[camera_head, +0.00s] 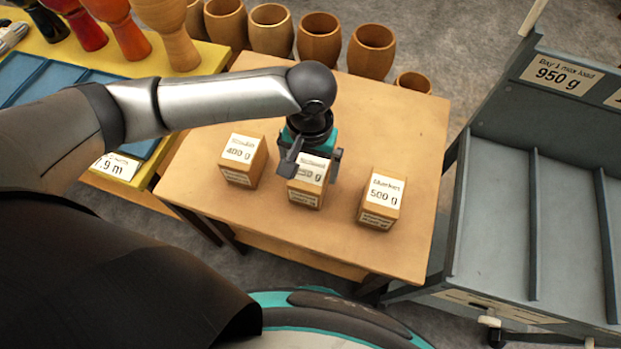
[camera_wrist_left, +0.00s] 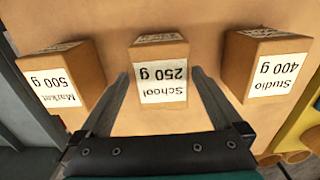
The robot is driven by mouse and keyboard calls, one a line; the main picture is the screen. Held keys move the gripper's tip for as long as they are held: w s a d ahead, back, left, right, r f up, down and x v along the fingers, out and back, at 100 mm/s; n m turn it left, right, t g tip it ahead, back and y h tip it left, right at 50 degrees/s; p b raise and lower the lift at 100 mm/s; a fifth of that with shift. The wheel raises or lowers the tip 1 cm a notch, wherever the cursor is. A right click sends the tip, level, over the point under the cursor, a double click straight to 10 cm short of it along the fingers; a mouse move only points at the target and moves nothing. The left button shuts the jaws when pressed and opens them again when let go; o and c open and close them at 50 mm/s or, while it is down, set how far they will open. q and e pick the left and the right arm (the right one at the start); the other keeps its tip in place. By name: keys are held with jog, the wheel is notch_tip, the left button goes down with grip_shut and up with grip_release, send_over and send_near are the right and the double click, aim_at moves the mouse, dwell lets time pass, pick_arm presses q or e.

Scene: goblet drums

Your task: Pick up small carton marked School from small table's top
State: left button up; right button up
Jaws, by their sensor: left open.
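The small School carton (camera_head: 305,196) stands upright on the small wooden table (camera_head: 400,125), in the middle of a row of three cartons. In the left wrist view the School carton (camera_wrist_left: 160,70) shows its label upside down, reading 250 g. My left gripper (camera_head: 313,163) is open at this carton and partly hides its label in the head view. In the left wrist view the fingers of my left gripper (camera_wrist_left: 160,76) lie on either side of it, with gaps visible. My right gripper is not in view.
The Studio carton (camera_head: 243,160) stands left of School and the Market carton (camera_head: 381,200) right, close by. Several wooden drum shells (camera_head: 320,42) stand beyond the table. A grey cart with trays (camera_head: 500,210) is at right. A yellow table (camera_head: 140,68) with colored goblet drums is at left.

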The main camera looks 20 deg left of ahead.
pick_arm(q)
jog(key=shift+f, duration=0.25)
jog(key=f, duration=0.1)
jog(key=f+b, duration=0.1)
jog(key=f, duration=0.1)
jog(key=f+b, duration=0.1)
jog(key=f, duration=0.1)
jog(key=shift+w+a, duration=0.1)
jog(key=shift+w, duration=0.3)
jog(key=shift+c, duration=0.2)
jog(key=c, duration=1.3)
